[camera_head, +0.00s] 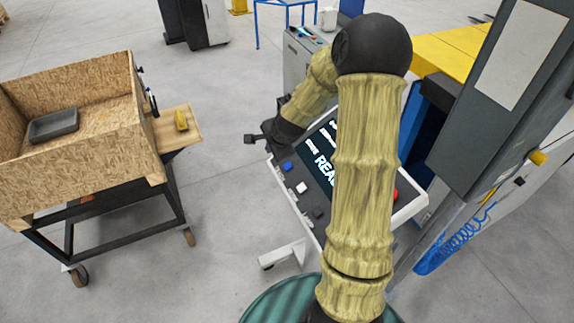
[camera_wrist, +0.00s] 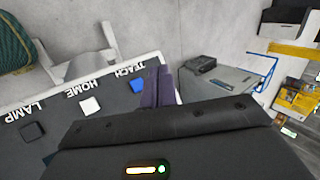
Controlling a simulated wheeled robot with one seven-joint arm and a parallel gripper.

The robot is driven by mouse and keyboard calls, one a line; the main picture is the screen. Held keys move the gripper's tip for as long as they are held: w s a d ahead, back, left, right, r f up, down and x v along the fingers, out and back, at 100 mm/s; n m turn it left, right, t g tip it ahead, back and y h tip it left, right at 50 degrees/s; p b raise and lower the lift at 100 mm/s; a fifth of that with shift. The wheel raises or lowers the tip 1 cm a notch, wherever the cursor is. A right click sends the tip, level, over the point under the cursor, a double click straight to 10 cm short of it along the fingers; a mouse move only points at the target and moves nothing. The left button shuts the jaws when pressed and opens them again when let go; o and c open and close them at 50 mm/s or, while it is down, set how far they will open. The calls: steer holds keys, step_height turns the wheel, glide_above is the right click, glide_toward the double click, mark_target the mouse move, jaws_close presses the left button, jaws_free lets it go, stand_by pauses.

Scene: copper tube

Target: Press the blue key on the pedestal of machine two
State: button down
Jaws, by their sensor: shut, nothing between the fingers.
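The pedestal of the machine (camera_head: 408,207) has a tilted panel with a screen and a row of keys. The blue key (camera_head: 287,166) is at the panel's upper left corner. In the wrist view the blue key (camera_wrist: 137,86) sits under the label TEACH. My gripper (camera_head: 250,139) is shut and empty, up and left of the blue key in the head view. In the wrist view its dark fingers (camera_wrist: 159,73) lie just right of the blue key, seemingly apart from it; their height above the panel is unclear. My arm hides part of the screen.
A white key (camera_head: 301,188), labelled HOME, and a dark key (camera_head: 318,212), labelled LAMP, follow the blue one. A red button (camera_head: 395,195) is at the panel's right. A wooden cart (camera_head: 75,175) stands left. Clear floor lies between cart and pedestal.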

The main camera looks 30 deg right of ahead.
steer(key=b, duration=0.5)
glide_above(284, 165)
steer(key=s+a, duration=0.1)
steer(key=s, duration=0.1)
step_height(284, 165, down, 7)
steer(key=shift+a+r, duration=0.1)
steer(key=shift+a, duration=0.05)
steer(key=shift+d+f+b, duration=0.3)
steer(key=shift+d+f, duration=0.05)
steer(key=shift+f, duration=0.05)
stand_by(1.1)
steer(key=shift+d+f+b, duration=0.2)
steer(key=shift+f+b, duration=0.2)
steer(key=shift+b, duration=0.05)
steer(key=shift+d+f+b, duration=0.25)
steer(key=shift+f+b, duration=0.1)
steer(key=shift+b, duration=0.05)
stand_by(0.7)
steer(key=shift+r, duration=0.1)
stand_by(0.3)
steer(key=shift+a+r+p, duration=0.45)
steer(key=shift+r+p, duration=0.05)
steer(key=shift+r, duration=0.15)
